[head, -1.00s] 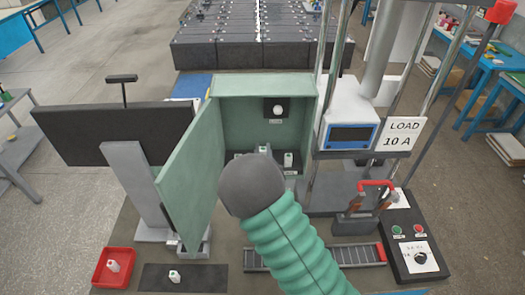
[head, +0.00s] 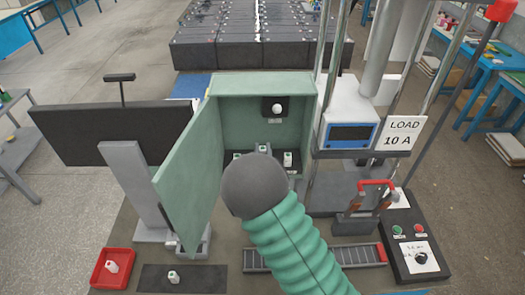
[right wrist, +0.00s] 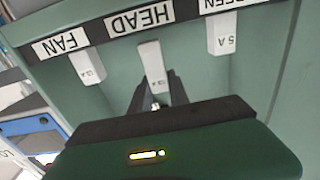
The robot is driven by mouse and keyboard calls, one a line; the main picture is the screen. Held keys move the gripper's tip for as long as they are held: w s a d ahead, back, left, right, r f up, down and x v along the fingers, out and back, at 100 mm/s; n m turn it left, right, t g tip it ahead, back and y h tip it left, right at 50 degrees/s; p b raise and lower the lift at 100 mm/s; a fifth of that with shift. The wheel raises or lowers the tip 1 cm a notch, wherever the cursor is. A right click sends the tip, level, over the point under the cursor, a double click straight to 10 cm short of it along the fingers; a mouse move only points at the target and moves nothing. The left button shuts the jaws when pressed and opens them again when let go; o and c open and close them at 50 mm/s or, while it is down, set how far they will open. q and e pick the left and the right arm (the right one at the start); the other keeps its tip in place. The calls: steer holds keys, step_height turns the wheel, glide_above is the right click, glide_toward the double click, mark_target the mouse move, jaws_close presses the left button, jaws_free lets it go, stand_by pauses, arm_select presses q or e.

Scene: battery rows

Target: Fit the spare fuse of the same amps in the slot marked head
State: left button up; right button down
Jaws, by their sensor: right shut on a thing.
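My right gripper (right wrist: 153,100) is shut on a white fuse (right wrist: 153,66) in front of the HEAD label (right wrist: 139,18). In the head view my dark round wrist (head: 253,186) hides the fingers, and a white fuse top (head: 263,149) shows just above it. I cannot tell whether the held fuse is seated in the slot. A fuse stands under the FAN label (right wrist: 61,43), and another, marked 5 A (right wrist: 222,35), is on the other side. A white fuse (head: 112,267) lies in the red tray, and another (head: 173,277) is on the black mat. My left gripper is out of view.
The green box (head: 262,84) has its door (head: 188,165) open at the left. A round white lamp (head: 277,108) is on its back wall. A LOAD 10 A sign (head: 403,133) and a switch panel (head: 415,250) stand right. The red tray (head: 97,281) and black mat (head: 210,280) are in front.

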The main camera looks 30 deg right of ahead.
stand_by(0.7)
steer(key=shift+f+b, duration=1.6)
steer(key=shift+b, duration=0.2)
steer(key=c, duration=1.2)
jaws_free()
steer(key=shift+o, duration=0.2)
